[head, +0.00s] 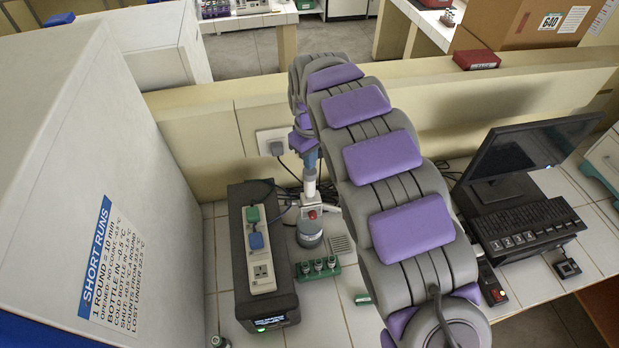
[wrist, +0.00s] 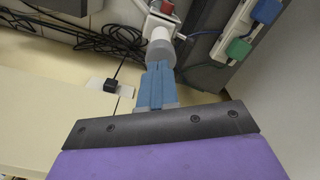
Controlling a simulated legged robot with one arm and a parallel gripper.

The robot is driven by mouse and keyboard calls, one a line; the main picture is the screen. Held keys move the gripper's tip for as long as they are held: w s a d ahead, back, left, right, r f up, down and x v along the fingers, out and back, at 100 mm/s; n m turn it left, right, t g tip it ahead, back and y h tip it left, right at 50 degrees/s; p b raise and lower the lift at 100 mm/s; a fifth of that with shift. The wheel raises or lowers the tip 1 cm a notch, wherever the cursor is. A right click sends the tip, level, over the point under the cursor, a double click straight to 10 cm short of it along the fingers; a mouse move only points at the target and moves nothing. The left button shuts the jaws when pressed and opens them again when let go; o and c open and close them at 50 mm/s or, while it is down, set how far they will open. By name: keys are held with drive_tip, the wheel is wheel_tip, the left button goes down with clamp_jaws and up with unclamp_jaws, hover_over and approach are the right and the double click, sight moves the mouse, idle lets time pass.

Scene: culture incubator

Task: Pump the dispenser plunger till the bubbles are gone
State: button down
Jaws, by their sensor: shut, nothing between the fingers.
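The dispenser (head: 309,233) stands on the tiled bench beside the black power box, with a grey round base, a white upper part and a red spot. Its pale plunger (head: 310,187) sticks up at the top; in the wrist view the plunger's round grey cap (wrist: 161,53) is just beyond my fingertips. My gripper (head: 309,168) points down directly above the plunger, its blue fingers shut and empty. In the wrist view the closed fingertips (wrist: 157,66) appear at the cap, and I cannot tell whether they touch. No bubbles can be made out.
A black box with a white power strip (head: 261,250) stands left of the dispenser. A green rack of small vials (head: 318,268) sits in front. A monitor (head: 525,160) and keyboard are at right, a large white cabinet (head: 90,150) at left. Cables (wrist: 100,38) lie behind.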

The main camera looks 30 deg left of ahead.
drive_tip(key=shift+f, duration=0.1)
drive_tip(key=shift+f+b, duration=0.6)
drive_tip(key=shift+f, duration=1.15)
drive_tip(key=shift+r, duration=1.9)
drive_tip(key=shift+f, duration=0.2)
